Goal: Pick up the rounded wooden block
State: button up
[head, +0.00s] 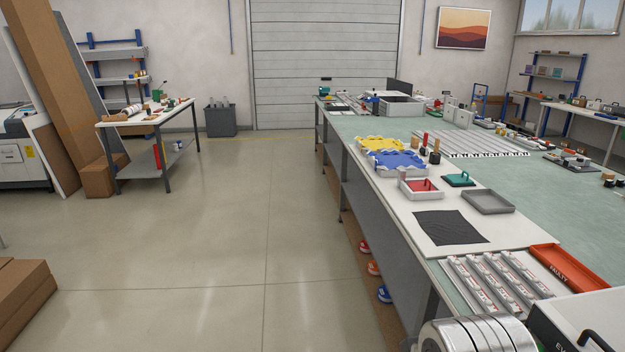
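I cannot pick out a rounded wooden block for certain in the head view. Small tan, wood-coloured pieces (132,111) lie on the white-topped side table (148,118) at the left, too small to tell their shape. A dark piece with a tan top (435,152) stands on the long workbench (540,190) at the right, by a red upright piece (424,140). My gripper is not in view.
The workbench runs along the right, with yellow and blue trays (398,162), a black cloth (450,227) and a red tray (568,267) on it. Cardboard boxes (22,298) stand at the left. The middle floor is clear.

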aim_at(415, 141)
jog(key=u, duration=0.25)
jog(key=i, duration=1.4)
jog(key=u, duration=0.35)
jog(key=i, duration=2.95)
jog(key=z, duration=0.2)
jog(key=i, duration=1.45)
jog(key=z, duration=0.25)
